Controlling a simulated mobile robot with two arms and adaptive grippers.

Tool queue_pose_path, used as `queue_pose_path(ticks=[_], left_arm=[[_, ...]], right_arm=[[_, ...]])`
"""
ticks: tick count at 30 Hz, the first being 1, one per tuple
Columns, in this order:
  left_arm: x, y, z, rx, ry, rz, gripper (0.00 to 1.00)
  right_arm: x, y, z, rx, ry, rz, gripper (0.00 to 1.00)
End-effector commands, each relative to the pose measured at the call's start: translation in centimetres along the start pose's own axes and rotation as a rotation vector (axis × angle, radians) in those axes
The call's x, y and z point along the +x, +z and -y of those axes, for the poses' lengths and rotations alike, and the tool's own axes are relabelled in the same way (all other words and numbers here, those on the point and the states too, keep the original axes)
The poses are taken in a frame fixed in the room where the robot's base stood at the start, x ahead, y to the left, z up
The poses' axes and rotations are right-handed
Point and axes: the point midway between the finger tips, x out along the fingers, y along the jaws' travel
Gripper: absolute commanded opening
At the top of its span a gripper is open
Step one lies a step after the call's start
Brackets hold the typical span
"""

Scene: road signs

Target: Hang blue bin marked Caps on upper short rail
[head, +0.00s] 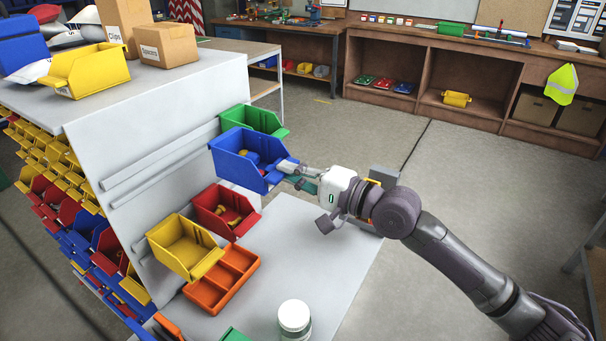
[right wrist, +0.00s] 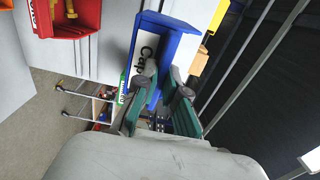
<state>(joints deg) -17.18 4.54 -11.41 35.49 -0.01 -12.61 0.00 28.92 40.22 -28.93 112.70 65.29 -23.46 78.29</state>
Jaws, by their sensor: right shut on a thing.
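The blue bin (head: 233,166) holds small blue and yellow parts and is in front of the grey panel, near the right end of the upper rail (head: 160,157). I cannot tell if its back touches the rail. My right gripper (head: 288,171) is shut on its right side wall. In the right wrist view the blue bin (right wrist: 172,44) shows a white label reading "Cap", the rest hidden by the teal fingers (right wrist: 163,100). A green bin (head: 252,119) hangs just behind it, at the rail's far end. My left gripper is not in view.
A red bin (head: 213,207) and a yellow bin (head: 183,252) hang lower on the panel. Below are an orange tray (head: 228,277) and a white-lidded jar (head: 294,316) on the grey worktop (head: 330,235). The upper rail's left stretch is bare.

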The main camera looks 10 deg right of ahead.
Motion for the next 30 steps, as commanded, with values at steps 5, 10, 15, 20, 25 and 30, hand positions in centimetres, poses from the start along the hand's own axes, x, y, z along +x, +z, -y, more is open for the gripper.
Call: queue_pose_path(ticks=[5, 10, 15, 20, 25, 30], left_arm=[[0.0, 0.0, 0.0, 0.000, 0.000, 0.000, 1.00], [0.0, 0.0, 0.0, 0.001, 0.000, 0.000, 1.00], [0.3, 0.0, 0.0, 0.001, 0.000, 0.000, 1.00], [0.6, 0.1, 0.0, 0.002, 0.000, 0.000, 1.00], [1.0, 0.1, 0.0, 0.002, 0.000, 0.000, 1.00], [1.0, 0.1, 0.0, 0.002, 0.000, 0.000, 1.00]], right_arm=[[1.7, 0.0, 0.1, 0.000, -0.004, 0.000, 0.00], [3.2, 0.0, 0.1, -0.001, -0.004, 0.000, 0.00], [4.8, 0.0, 0.1, 0.000, -0.005, 0.000, 0.00], [6.2, 0.1, 0.0, 0.001, -0.004, 0.001, 0.00], [7.7, 0.0, -0.1, 0.000, -0.004, 0.000, 0.00], [9.3, 0.0, 0.1, 0.002, -0.003, 0.001, 0.00]])
